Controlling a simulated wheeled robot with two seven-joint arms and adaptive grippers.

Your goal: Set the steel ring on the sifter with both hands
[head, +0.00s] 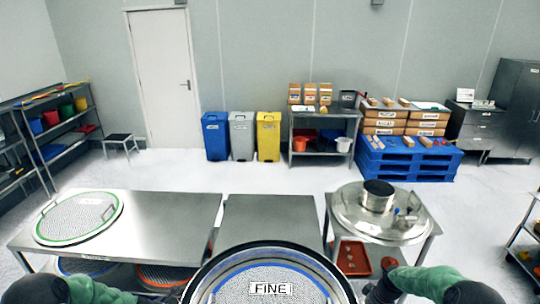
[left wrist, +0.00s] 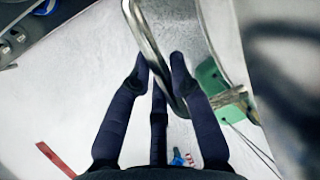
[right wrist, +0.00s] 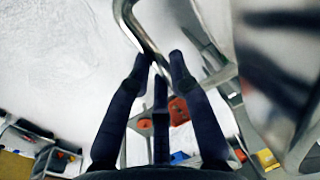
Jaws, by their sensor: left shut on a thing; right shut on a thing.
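The steel ring (head: 233,254) is at the bottom middle of the head view, its near part cut off. Inside its opening show a blue-edged round screen and a white label reading FINE (head: 270,289). I cannot tell whether the ring touches what lies below it. In the left wrist view, my left gripper (left wrist: 158,66) is shut on one of the ring's bent steel handles (left wrist: 143,30). In the right wrist view, my right gripper (right wrist: 161,62) is shut on the other handle (right wrist: 135,28). Both gripper tips are hidden in the head view.
A green-rimmed mesh screen (head: 45,234) lies on the left steel table (head: 165,235), with blue- and orange-rimmed screens below. The middle table (head: 270,222) looks bare. A steel lid with a short cylinder (head: 378,196) sits on the right table. Bins and a blue pallet stand behind.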

